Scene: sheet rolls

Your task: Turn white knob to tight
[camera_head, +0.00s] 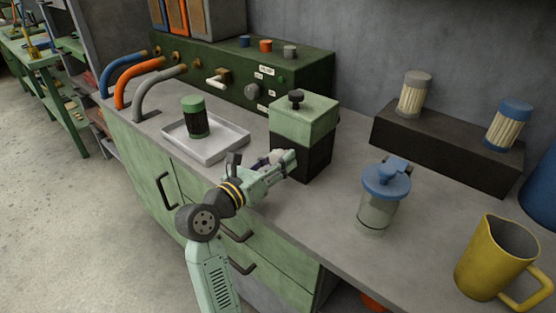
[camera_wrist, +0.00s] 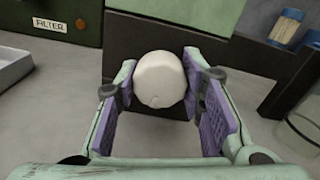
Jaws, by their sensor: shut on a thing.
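The white knob (camera_wrist: 160,79) is round and sits on the dark lower front of a box with a green top (camera_head: 304,122). In the wrist view it lies between the two purple finger pads of my gripper (camera_wrist: 162,88), which is shut on it. In the head view my gripper (camera_head: 284,160) reaches the front of the box, and the knob (camera_head: 277,156) is mostly hidden by the fingers. I see no mark that shows how tight the knob is.
A black knob (camera_head: 296,97) stands on top of the box. A white tray (camera_head: 228,148) with a green-capped filter (camera_head: 194,118) is to the left. A blue-lidded jar (camera_head: 380,205) and a yellow jug (camera_head: 492,262) stand to the right. A dark green panel (camera_head: 300,75) is behind.

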